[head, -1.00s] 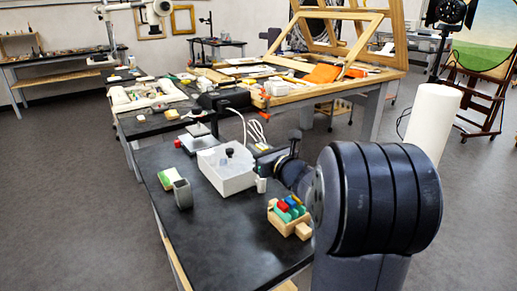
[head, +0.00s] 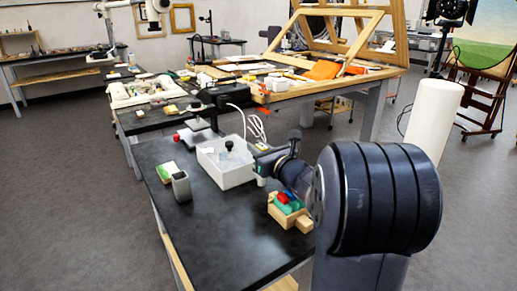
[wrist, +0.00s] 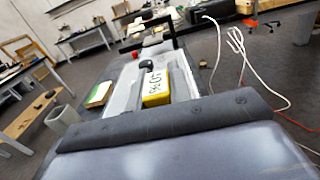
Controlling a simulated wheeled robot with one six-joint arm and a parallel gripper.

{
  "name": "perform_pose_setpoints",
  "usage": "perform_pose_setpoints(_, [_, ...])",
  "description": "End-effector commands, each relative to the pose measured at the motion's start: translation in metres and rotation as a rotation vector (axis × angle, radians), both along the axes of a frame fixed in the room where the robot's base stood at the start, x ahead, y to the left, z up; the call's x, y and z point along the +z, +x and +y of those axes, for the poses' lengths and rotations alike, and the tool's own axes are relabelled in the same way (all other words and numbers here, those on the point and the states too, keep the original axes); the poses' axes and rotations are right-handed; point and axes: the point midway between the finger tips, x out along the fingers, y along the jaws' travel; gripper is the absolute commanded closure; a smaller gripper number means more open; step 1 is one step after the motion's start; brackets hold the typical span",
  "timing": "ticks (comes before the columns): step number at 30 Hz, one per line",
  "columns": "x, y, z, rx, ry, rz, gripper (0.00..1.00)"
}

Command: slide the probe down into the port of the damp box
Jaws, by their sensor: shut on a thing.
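The damp box (head: 228,177) is a white box with a black knob on its pale lid, on the dark bench. It also shows in the wrist view (wrist: 122,95), left of and beyond the held thing. My gripper (head: 260,160) is at the box's right side, at about lid height. In the wrist view my gripper (wrist: 156,90) is shut on the probe (wrist: 154,84), whose yellow body bears a white number display. The probe's lower end is hidden, and in the head view it is hardly visible. I cannot make out the port or whether the probe touches the box.
A grey cup (head: 181,187) and a green-and-cream block (head: 167,170) stand left of the box. A wooden holder with coloured pieces (head: 289,212) is at the right, under my arm. A stand (head: 199,132) and white cables (head: 256,128) are behind. The front of the bench is clear.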

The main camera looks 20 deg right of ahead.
Motion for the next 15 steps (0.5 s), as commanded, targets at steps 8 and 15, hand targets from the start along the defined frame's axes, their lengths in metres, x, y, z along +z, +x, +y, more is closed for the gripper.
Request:
perform_pose_setpoints(8, [-0.009,0.000,0.000,0.000,0.001,0.001,1.00])
perform_pose_setpoints(15, [-0.014,0.000,0.000,-0.001,0.003,0.008,1.00])
